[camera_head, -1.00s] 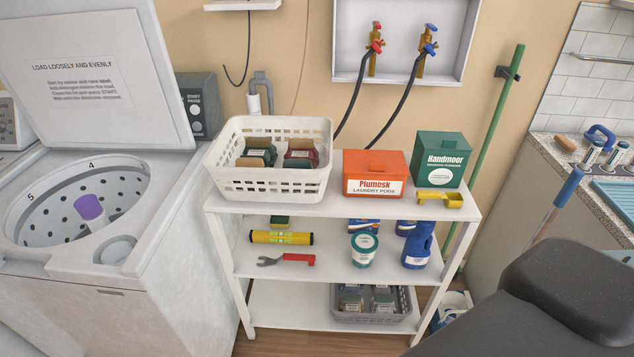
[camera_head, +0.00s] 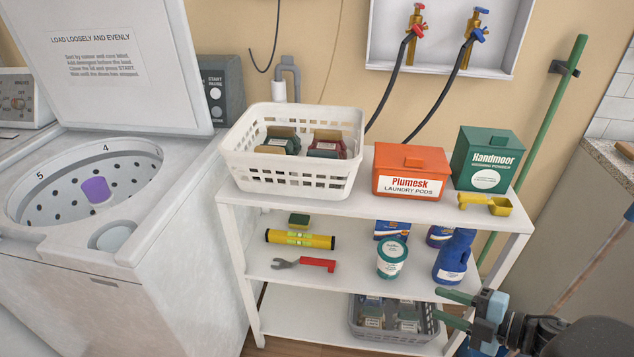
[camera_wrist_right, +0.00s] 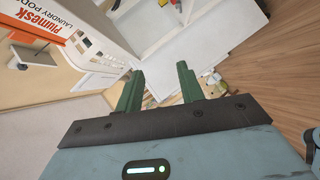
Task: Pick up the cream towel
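I cannot make out a cream towel in either view. My right gripper (camera_head: 441,306) is at the lower right of the head view, beside the lower right part of the white shelf rack. Its two green fingers are apart with nothing between them. The right wrist view also shows the open gripper (camera_wrist_right: 160,72), with the rack beyond its fingertips. My left gripper is not in view.
A white basket (camera_head: 240,172) with dark packs, an orange Plumesk box (camera_head: 411,172) and a green Handmoor box (camera_head: 487,158) stand on the rack's top shelf. A grey basket (camera_head: 390,334) is on the bottom shelf. An open washer (camera_head: 180,215) stands left.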

